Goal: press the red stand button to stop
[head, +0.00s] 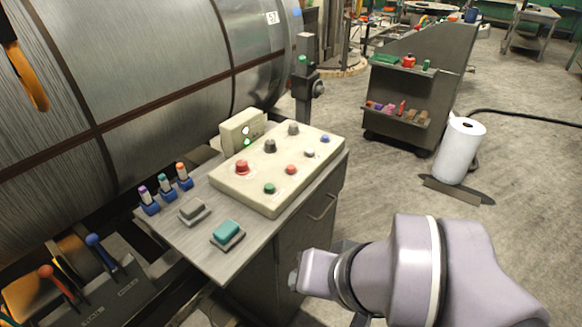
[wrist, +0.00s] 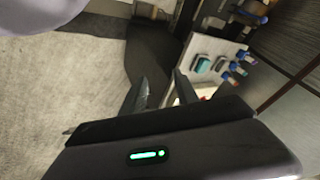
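In the head view a beige control panel (head: 225,183) lies on a grey cabinet. It carries a larger red button (head: 242,167) at its left and a smaller red button (head: 291,169) nearer its front edge. I cannot tell which one is the red stand button.
On the cabinet top are a teal pad (head: 228,232), a grey pad (head: 193,211) and several blue-based holders (head: 167,190). A dark post (head: 303,85) stands behind the panel. A large metal drum (head: 150,60) fills the back left. A white roll (head: 460,150) stands on the floor right.

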